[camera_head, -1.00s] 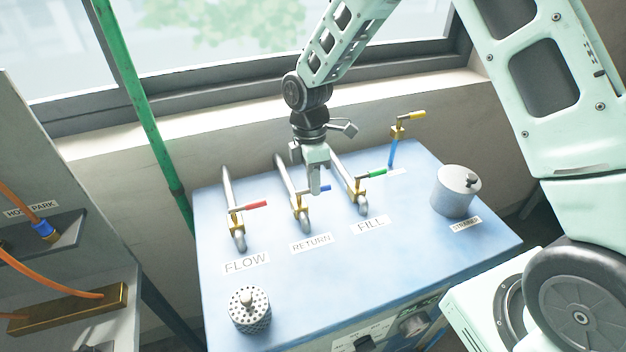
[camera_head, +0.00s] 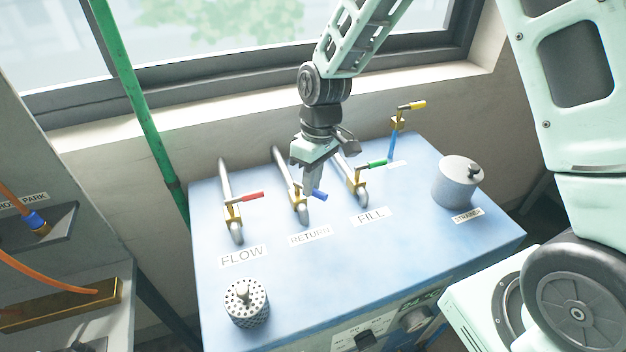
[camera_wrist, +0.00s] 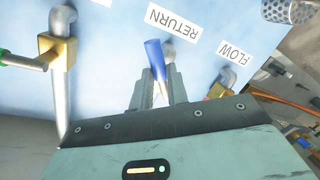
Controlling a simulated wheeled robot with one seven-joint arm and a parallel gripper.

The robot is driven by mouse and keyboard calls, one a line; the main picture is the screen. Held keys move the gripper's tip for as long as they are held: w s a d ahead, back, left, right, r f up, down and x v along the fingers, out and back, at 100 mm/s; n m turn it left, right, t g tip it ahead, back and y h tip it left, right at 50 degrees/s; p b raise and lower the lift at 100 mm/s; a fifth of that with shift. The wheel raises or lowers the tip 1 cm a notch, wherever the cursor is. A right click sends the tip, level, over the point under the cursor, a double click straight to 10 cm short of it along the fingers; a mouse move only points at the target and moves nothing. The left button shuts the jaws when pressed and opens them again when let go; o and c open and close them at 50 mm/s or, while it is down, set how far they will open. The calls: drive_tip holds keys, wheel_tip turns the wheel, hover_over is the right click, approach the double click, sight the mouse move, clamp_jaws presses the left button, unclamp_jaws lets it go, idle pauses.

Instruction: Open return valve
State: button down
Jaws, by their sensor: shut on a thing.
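The return valve is a brass body (camera_head: 301,206) on a grey pipe behind the RETURN label (camera_head: 310,236). Its blue handle (camera_head: 319,195) points right and a little toward the label in the head view. My gripper (camera_head: 308,190) is shut on the blue handle from above. In the wrist view the blue handle (camera_wrist: 154,58) stands between my two fingers (camera_wrist: 157,88), its tip toward the RETURN label (camera_wrist: 172,20). The return valve's brass body is hidden behind my gripper in the wrist view.
The red-handled FLOW valve (camera_head: 233,210) is to the left and the green-handled FILL valve (camera_head: 360,185) close to the right. A yellow-handled valve (camera_head: 398,120) stands behind. A strainer pot (camera_head: 457,184) and a perforated cylinder (camera_head: 246,308) stand on the blue top.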

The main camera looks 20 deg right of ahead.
drive_tip(key=m, duration=0.3)
drive_tip(key=a+m, duration=0.1)
drive_tip(key=shift+s+a+t+b, duration=0.1)
drive_tip(key=shift+s+t+b, duration=0.2)
drive_tip(key=shift+t+b, duration=0.1)
drive_tip(key=shift+s+a+m, duration=0.1)
drive_tip(key=shift+a+m, duration=0.15)
drive_tip(key=shift+m, duration=0.55)
drive_tip(key=shift+a+m, duration=0.2)
drive_tip(key=shift+m, duration=0.6)
drive_tip(key=c, duration=1.4)
unclamp_jaws()
drive_tip(key=shift+o, duration=0.2)
drive_tip(key=d+r+b, duration=0.3)
drive_tip(key=r, duration=1.4)
drive_tip(key=shift+d, duration=0.2)
drive_tip(key=shift+s, duration=0.1)
drive_tip(key=s+a+f+n, duration=0.1)
drive_tip(key=s+f+n, duration=0.1)
drive_tip(key=s, duration=0.5)
drive_tip(key=s+a+f+n, duration=0.2)
drive_tip(key=s+f+n, duration=0.1)
drive_tip(key=s, duration=0.5)
drive_tip(key=s+a+f+n+h, duration=0.1)
drive_tip(key=s+f, duration=0.3)
drive_tip(key=s, duration=0.4)
drive_tip(key=shift+a+f+n+b, duration=0.15)
drive_tip(key=shift+a+n+b, duration=0.3)
drive_tip(key=shift+a+n, duration=0.35)
